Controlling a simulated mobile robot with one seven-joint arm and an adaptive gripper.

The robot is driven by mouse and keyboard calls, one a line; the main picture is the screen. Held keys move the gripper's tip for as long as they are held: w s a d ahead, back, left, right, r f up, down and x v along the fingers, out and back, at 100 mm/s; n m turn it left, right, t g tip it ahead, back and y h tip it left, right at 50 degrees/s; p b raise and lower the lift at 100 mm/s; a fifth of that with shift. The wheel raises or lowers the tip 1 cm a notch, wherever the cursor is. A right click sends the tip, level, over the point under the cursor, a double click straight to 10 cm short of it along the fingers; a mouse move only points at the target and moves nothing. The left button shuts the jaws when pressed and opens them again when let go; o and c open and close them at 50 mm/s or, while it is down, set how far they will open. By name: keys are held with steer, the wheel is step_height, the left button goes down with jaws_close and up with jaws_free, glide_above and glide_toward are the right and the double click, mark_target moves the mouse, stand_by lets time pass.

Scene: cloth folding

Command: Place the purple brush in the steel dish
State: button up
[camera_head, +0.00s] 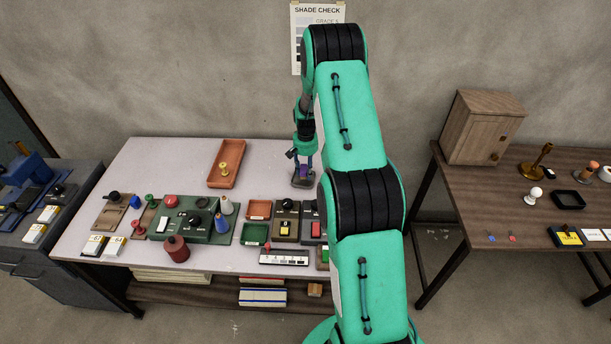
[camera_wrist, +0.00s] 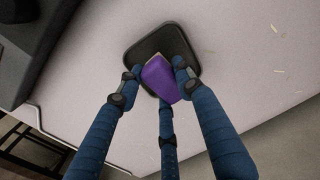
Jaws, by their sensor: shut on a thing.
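My gripper (camera_wrist: 157,74) is shut on the purple brush (camera_wrist: 162,80), with its blue fingers around the brush's sides in the wrist view. The brush is over the dark grey steel dish (camera_wrist: 180,38), a square tray with rounded corners. I cannot tell whether the brush touches the dish floor. In the head view the dish (camera_head: 303,183) is on the pale table, right of its middle and toward the back, with my gripper (camera_head: 303,166) pointing down at it. A small purple patch of the brush (camera_head: 304,171) shows between the fingers. My arm covers the table's right part.
An orange tray (camera_head: 226,150) with a brass piece lies left of the dish. A green control box (camera_head: 190,218), spools and small bins crowd the table's front. A brown table (camera_head: 480,205) with a wooden cabinet (camera_head: 484,127) stands at right. Bare tabletop surrounds the dish's back and left.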

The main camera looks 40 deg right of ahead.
mark_target(306, 168)
steer(key=shift+f, duration=1.35)
steer(key=shift+f, duration=0.15)
steer(key=o, duration=0.9)
steer(key=shift+c, duration=0.2)
step_height(306, 168, up, 11)
steer(key=shift+r+p, duration=0.1)
steer(key=shift+p, duration=0.65)
steer(key=shift+r, duration=0.55)
